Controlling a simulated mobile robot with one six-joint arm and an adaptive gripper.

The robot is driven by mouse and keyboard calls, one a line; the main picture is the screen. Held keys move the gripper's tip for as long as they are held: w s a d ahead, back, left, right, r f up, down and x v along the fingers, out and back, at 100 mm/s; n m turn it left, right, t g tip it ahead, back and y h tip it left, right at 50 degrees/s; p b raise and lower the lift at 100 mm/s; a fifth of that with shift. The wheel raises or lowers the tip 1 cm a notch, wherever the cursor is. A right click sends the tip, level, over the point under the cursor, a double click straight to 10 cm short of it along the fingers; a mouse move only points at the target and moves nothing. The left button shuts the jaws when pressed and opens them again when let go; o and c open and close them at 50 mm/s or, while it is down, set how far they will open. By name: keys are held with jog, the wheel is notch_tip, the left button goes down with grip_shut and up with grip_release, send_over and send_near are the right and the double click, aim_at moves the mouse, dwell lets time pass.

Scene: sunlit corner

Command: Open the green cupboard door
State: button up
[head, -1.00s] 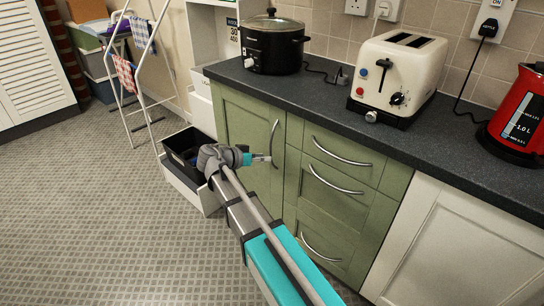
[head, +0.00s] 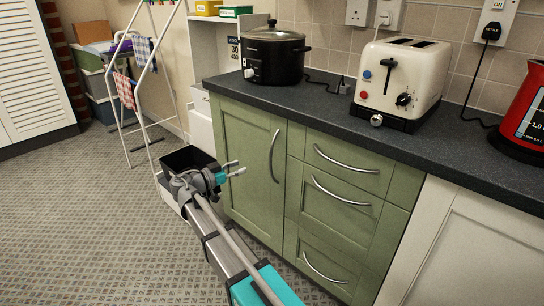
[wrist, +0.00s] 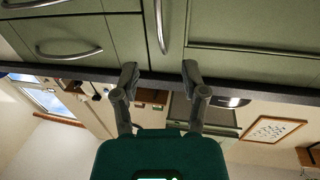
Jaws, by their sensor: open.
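The green cupboard door (head: 240,150) is shut at the left end of the green units. Its curved upright metal handle (head: 274,155) is near the door's right edge. My gripper (head: 238,168) is in front of the door, left of the handle and apart from it. Its two fingers are spread and empty. In the wrist view, which looks upside down, the handle (wrist: 160,25) shows beyond and between the open fingertips (wrist: 159,72), with the door panel (wrist: 245,20) to its right.
Green drawers (head: 335,205) with curved handles are right of the door. A dark worktop (head: 330,115) overhangs, carrying a slow cooker (head: 272,55), a toaster (head: 397,80) and a red kettle (head: 522,115). A black bin (head: 185,160) stands left of the door, close to my arm. Floor at left is open.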

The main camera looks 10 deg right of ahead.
jog(key=shift+d, duration=0.2)
jog(key=x, duration=1.3)
jog(key=shift+w+d+f, duration=0.1)
jog(key=shift+w+d, duration=0.05)
jog(key=shift+d, duration=0.05)
grip_shut()
